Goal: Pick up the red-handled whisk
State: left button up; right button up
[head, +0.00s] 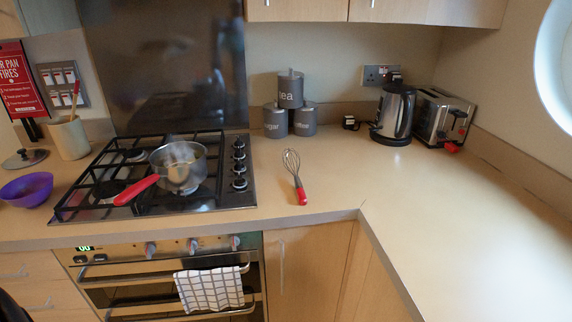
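The red-handled whisk (297,180) lies on the wooden-toned counter, just right of the hob. Its wire head points away toward the canisters and its red handle points to the counter's front edge. Nothing touches or covers it. Neither of my grippers shows clearly in the head view; only a dark shape appears at the bottom left corner, and I cannot tell what it is.
A steel saucepan (180,172) with a red handle sits on the gas hob (222,197), left of the whisk. Canisters (276,121), a kettle (394,115) and a toaster (440,117) stand behind. A purple bowl (27,190) is far left. The right counter (470,220) is clear.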

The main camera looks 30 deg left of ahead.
aim_at(300, 191)
jog(key=u, duration=1.8)
jog(key=i+z, duration=0.25)
jog(key=i+j+z, duration=0.1)
jog(key=i+z, duration=0.2)
jog(key=i, duration=0.15)
